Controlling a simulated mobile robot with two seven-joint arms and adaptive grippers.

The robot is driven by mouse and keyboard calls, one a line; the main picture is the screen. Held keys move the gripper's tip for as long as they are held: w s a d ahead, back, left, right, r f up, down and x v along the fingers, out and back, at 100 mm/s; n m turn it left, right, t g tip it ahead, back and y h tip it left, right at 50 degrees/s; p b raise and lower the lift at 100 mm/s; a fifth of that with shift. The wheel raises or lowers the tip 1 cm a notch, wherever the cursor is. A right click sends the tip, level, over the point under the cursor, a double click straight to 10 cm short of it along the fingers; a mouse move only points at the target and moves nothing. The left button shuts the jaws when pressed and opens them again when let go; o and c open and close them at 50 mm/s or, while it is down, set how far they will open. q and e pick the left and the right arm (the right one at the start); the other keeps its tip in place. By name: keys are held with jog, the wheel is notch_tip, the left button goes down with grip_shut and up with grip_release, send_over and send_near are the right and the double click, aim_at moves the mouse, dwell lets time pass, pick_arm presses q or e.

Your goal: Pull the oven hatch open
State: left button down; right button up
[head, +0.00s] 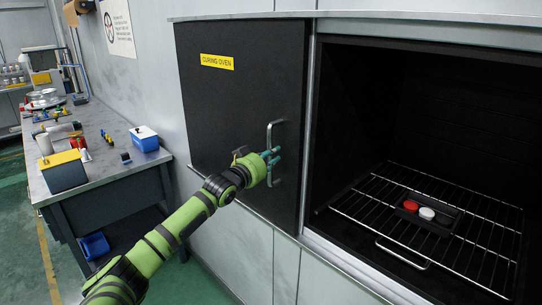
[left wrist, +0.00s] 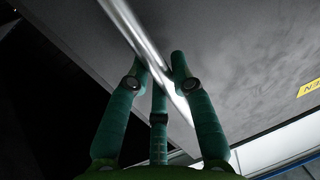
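The oven hatch (head: 235,105) is a black panel with a yellow "CURING OVEN" label. It stands to the left of the oven opening (head: 410,110), which is uncovered over a wide stretch. The hatch's upright metal handle (head: 271,135) is near its right edge and shows as a bright bar in the left wrist view (left wrist: 143,45). My left gripper (head: 272,159) is at the handle. Its green fingers (left wrist: 158,75) are straight and spread, with the bar passing across between them; contact is unclear. My right gripper is not in view.
Inside the oven, a wire rack (head: 375,209) holds a dark tray (head: 441,230) with a red and a white round piece. Floor shows between bench and oven.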

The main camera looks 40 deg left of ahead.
pick_arm(q)
jog(key=c, duration=1)
grip_release()
jog(key=shift+a+r, duration=0.2)
jog(key=shift+c, duration=0.2)
jog(key=shift+a+f, duration=0.1)
jog(key=shift+f, duration=0.05)
jog(key=s+d, duration=0.1)
jog(key=s, duration=1.1)
jog(key=shift+d, duration=0.2)
